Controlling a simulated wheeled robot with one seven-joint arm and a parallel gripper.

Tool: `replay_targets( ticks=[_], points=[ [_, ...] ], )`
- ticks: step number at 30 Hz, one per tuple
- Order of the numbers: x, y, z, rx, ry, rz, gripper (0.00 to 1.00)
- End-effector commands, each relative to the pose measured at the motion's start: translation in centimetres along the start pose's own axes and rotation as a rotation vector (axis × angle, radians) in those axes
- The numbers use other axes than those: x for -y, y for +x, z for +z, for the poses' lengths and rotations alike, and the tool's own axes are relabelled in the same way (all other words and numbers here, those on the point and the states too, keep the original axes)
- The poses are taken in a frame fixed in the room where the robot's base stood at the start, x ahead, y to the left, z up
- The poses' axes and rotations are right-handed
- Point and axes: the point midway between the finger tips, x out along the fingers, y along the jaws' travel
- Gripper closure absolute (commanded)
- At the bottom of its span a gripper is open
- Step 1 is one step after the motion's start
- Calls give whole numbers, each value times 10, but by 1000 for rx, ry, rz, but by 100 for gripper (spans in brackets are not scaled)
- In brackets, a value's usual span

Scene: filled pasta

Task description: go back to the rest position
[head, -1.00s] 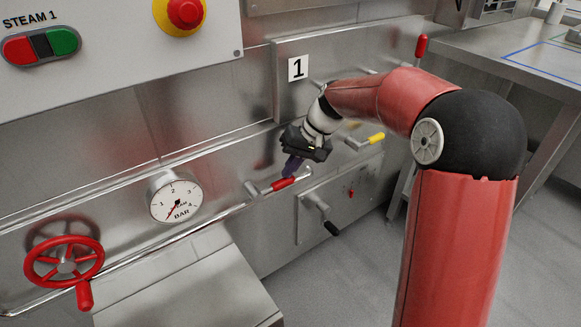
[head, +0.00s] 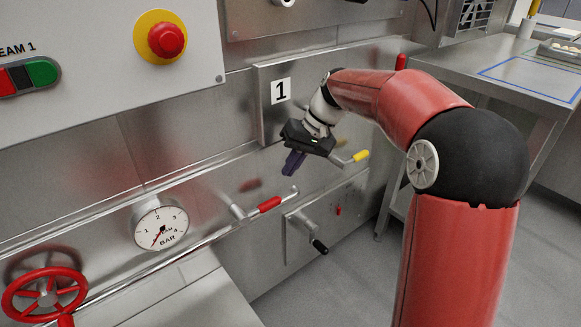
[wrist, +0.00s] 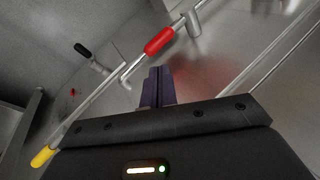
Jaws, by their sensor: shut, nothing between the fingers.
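My gripper (head: 292,163) is at the end of my red arm, in front of the steel machine front, below the plate marked 1 (head: 280,91). Its purple fingers are together with nothing between them. In the wrist view the shut fingers (wrist: 157,82) point toward the steel panel. The red-handled lever (head: 268,204) is below and left of the fingers, and it also shows in the wrist view (wrist: 159,41). The fingers look apart from it. The yellow-handled lever (head: 359,156) is just right of my gripper, and it shows at the lower left in the wrist view (wrist: 42,157).
A pressure gauge (head: 160,228) and a red handwheel (head: 45,295) are at the lower left. A black-handled crank (head: 319,246) sits low on the front. A control box carries a red stop button (head: 166,40). A steel table (head: 505,72) stands at the right. Open floor (head: 350,290) lies below.

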Motion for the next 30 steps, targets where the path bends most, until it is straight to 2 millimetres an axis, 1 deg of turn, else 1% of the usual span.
replay_targets(
  ticks=[2,5,8,11,12,14,15,17,18,20,21,24,25,27,30],
  points=[
    [1,-1,1,-1,0,4,100],
    [3,-6,11,-11,2,36,100],
    [8,-16,34,-35,8,107,100],
    [10,-30,71,-81,22,206,100],
    [10,-34,87,-100,28,245,100],
    [8,-42,112,-135,38,299,100],
    [7,-46,128,-160,47,331,100],
    [4,-51,152,-198,56,375,100],
    [1,-53,169,-223,63,402,100],
    [-3,-56,194,-263,71,437,100],
    [-7,-56,209,-289,78,457,100],
    [-15,-54,243,-349,88,492,100],
    [-18,-53,252,-364,90,501,100],
    [-23,-50,268,-396,94,513,100],
    [-29,-45,282,-424,97,522,100]
  ],
)
